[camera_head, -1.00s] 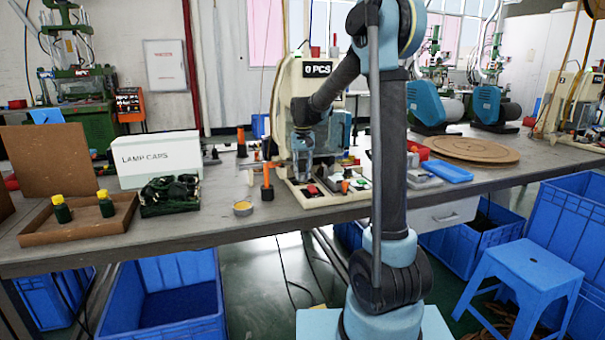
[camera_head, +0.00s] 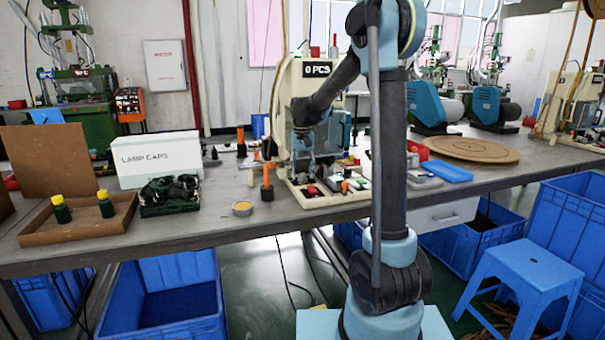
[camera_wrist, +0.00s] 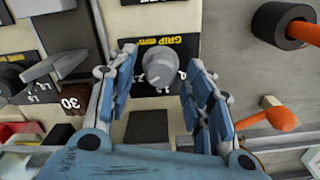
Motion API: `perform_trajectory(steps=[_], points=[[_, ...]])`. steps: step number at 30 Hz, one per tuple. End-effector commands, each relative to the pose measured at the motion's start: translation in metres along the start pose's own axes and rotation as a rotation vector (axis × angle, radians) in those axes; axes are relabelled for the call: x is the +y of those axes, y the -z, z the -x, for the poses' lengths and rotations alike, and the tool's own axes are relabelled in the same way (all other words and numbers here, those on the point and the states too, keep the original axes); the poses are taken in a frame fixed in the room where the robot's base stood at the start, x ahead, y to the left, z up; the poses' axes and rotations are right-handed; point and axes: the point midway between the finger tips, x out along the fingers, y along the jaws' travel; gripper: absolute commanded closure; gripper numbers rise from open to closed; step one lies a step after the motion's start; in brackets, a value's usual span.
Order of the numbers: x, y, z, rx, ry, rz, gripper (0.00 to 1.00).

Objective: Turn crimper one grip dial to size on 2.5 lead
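The cream crimper (camera_head: 284,95) with a "0 PCS" display stands on the bench behind my gripper (camera_head: 305,168). In the wrist view, the round grey grip dial (camera_wrist: 160,67) sits on a black plate with an upside-down yellow "GRIP" label (camera_wrist: 168,42). Small white marks surround the dial; they are too small to read surely, as is the dial's setting. My gripper (camera_wrist: 163,88) is open, with one blue finger on each side of the dial. Gaps show between the fingers and the dial. In the head view, the dial cannot be made out.
A second dial (camera_wrist: 10,78) on a black plate lies left in the wrist view. An orange-handled lever (camera_wrist: 268,122) and an orange-tipped black cylinder (camera_wrist: 285,25) stand right. On the bench are a lamp caps box (camera_head: 160,160), a brown tray (camera_head: 85,228) and a blue tray (camera_head: 447,171).

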Motion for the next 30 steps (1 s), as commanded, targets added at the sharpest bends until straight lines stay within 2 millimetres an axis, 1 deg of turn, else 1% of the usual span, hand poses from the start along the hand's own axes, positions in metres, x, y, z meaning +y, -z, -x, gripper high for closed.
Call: perform_trajectory(steps=[5, 8, 11, 21, 27, 30], points=[[0.0, -0.001, 0.003, -0.001, 0.0, 0.0, 0.53], [0.0, -0.001, 0.011, -0.001, 0.0, 0.001, 0.53], [0.0, -0.001, 0.025, -0.001, 0.0, 0.001, 0.53], [0.0, 0.001, 0.086, -0.001, 0.0, 0.0, 0.53], [0.0, 0.001, 0.11, -0.001, 0.0, 0.0, 0.53], [0.0, 0.001, 0.116, -0.001, 0.0, 0.0, 0.53]])
